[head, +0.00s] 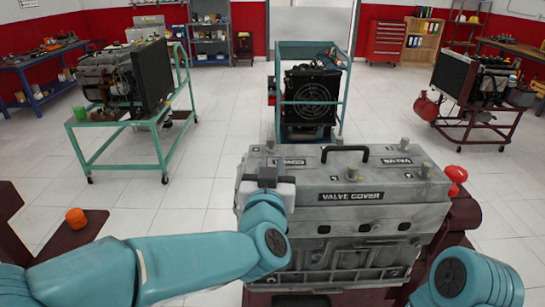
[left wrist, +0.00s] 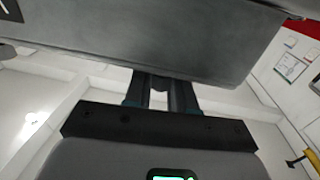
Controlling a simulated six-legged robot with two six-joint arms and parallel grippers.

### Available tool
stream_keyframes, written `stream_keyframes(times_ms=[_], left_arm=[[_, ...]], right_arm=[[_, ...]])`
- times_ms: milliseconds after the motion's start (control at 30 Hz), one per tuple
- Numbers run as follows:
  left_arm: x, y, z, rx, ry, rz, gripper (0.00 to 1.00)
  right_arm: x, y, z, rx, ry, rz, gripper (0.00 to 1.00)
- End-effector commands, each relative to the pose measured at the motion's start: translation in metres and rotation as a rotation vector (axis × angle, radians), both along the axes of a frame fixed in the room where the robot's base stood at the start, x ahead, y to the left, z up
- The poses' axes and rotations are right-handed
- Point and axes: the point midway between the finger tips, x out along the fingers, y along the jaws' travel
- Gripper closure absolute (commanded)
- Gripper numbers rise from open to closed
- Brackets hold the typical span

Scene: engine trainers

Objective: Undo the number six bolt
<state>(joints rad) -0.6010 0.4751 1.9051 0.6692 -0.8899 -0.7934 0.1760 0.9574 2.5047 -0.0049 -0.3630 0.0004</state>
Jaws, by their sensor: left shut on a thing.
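The grey valve cover (head: 345,180) lies on the engine block (head: 340,250) in front of me, with a black handle (head: 345,150) on top. Several bolt heads stand up along it, among them one at the back middle (head: 339,142), one at the back right (head: 405,143) and one at the front right (head: 425,170). Their number marks are too small to read. My left gripper (head: 267,173) is at the cover's front left corner, shut on a bolt that its fingers mostly hide. My right gripper is out of view.
A red knob (head: 456,174) sticks out at the engine's right end. An orange cap (head: 76,217) stands on a dark red stand at left.

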Motion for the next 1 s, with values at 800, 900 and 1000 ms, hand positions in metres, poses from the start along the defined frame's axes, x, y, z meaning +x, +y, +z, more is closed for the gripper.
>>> stream_keyframes(times_ms=[800,900,1000], left_arm=[[-0.032,0.003,-0.002,-0.003,-0.002,-0.004,0.57],[-0.059,0.006,-0.003,-0.004,-0.002,-0.005,0.57],[-0.087,0.009,-0.002,-0.003,-0.004,-0.006,0.57]], right_arm=[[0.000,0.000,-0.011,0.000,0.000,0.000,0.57],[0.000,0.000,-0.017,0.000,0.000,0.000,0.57],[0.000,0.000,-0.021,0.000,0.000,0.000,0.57]])
